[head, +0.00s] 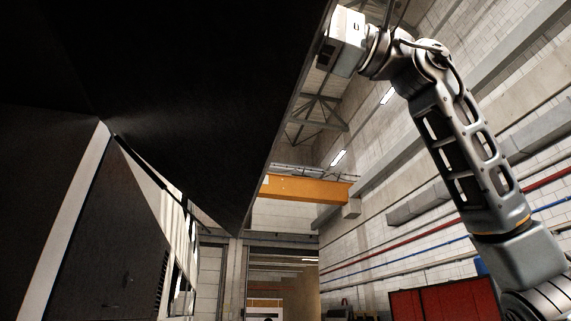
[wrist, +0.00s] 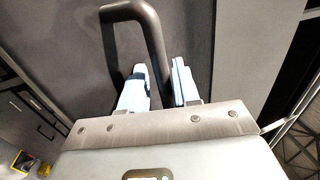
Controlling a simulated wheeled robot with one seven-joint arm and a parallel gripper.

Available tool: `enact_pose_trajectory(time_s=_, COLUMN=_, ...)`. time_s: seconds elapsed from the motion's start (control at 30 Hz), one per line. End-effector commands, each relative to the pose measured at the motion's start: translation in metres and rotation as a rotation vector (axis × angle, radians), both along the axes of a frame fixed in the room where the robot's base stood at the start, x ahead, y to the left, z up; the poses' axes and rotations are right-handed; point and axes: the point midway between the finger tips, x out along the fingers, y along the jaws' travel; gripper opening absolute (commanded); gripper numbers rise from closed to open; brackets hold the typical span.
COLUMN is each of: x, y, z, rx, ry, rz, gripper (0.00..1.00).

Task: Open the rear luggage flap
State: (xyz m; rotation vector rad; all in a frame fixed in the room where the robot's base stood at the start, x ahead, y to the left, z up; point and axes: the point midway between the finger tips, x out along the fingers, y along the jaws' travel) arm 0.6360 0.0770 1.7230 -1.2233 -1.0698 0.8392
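The rear luggage flap (head: 200,90) is a big dark panel overhead in the head view, raised and seen from its underside. My arm reaches up on the right, with my gripper (head: 325,48) at the flap's right edge; its fingertips are largely hidden there. In the wrist view the flap's grey face (wrist: 75,50) carries a dark bent bar handle (wrist: 153,35). The two pale fingers of my gripper (wrist: 160,80) stand on either side of one leg of the handle, close against it, and look shut on it.
The coach's dark lower body (head: 110,240) and a pale frame edge (head: 70,225) stand at left, below the flap. A thin dark strut (head: 150,170) runs beneath it. An orange beam (head: 305,188) and a red cabinet (head: 445,300) are farther back.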

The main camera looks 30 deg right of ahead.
Motion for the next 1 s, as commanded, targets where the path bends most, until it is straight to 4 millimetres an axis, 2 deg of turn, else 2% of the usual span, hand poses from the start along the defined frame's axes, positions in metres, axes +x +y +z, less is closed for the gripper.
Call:
enact_pose_trajectory(time_s=0.37, x=-0.001, y=-0.001, z=-0.003, rx=-0.004, ry=0.003, rz=0.001, gripper=0.37)
enact_pose_trajectory(time_s=0.47, x=-0.003, y=-0.01, z=-0.005, rx=-0.003, ry=0.003, rz=-0.001, gripper=0.37)
enact_pose_trajectory(time_s=0.8, x=-0.019, y=-0.06, z=-0.014, rx=-0.003, ry=0.003, rz=-0.001, gripper=0.37)
enact_pose_trajectory(time_s=1.0, x=-0.023, y=-0.072, z=-0.016, rx=-0.005, ry=0.004, rz=0.0, gripper=0.37)
